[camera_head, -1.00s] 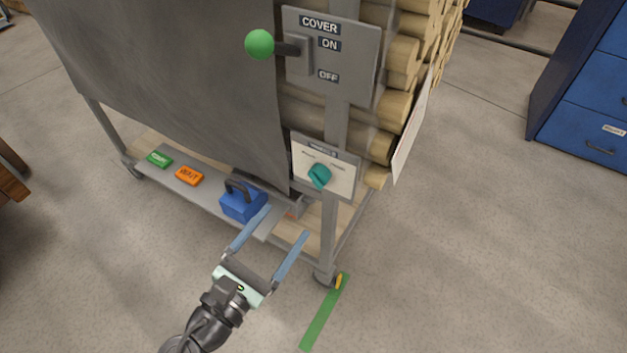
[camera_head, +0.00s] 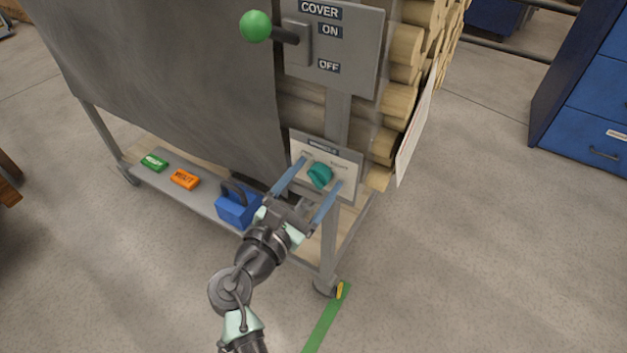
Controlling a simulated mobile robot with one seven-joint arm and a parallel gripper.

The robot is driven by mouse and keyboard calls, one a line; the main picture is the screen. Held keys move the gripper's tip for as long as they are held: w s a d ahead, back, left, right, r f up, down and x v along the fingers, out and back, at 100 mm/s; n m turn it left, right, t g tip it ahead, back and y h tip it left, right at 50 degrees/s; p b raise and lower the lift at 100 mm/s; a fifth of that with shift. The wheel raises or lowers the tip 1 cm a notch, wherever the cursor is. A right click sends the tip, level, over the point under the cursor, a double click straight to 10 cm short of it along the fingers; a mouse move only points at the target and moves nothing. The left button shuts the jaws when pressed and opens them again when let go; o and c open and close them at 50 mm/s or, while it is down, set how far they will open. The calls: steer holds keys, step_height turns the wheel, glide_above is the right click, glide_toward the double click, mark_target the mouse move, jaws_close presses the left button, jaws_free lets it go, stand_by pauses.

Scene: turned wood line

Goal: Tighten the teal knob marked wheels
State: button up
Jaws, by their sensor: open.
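The teal knob (camera_head: 319,175) sits on a white panel (camera_head: 347,186) fixed to the cart's corner post. The label above it is too blurred to read surely, and small marks stand to its left and right. My gripper (camera_head: 321,176) is open in front of the panel. One blue finger is at the knob's left and the other at its right, with the knob seen between them. I cannot tell whether either finger touches the knob.
Above is the COVER panel (camera_head: 358,50) with a green-balled lever (camera_head: 255,26). A blue block with a handle (camera_head: 235,206), an orange tag (camera_head: 185,179) and a green tag (camera_head: 154,162) lie on the lower shelf. Logs (camera_head: 404,45) fill the cart.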

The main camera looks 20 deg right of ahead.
jaws_close()
steer(key=shift+m, duration=0.4)
steer(key=m, duration=0.3)
steer(key=shift+s+f+m+b, duration=0.1)
steer(key=shift+f+m+b, duration=0.05)
steer(key=shift+m+b, duration=0.2)
steer(key=m+b, duration=0.1)
steer(key=m, duration=0.3)
steer(key=shift+f+m+b, duration=0.1)
steer(key=shift+m+b, duration=0.15)
steer(key=shift+b, duration=0.05)
steer(key=m+b, duration=0.2)
steer(key=m, duration=0.2)
steer(key=shift+f, duration=0.15)
steer(key=shift+m+b, duration=1.55)
steer(key=shift+m, duration=0.95)
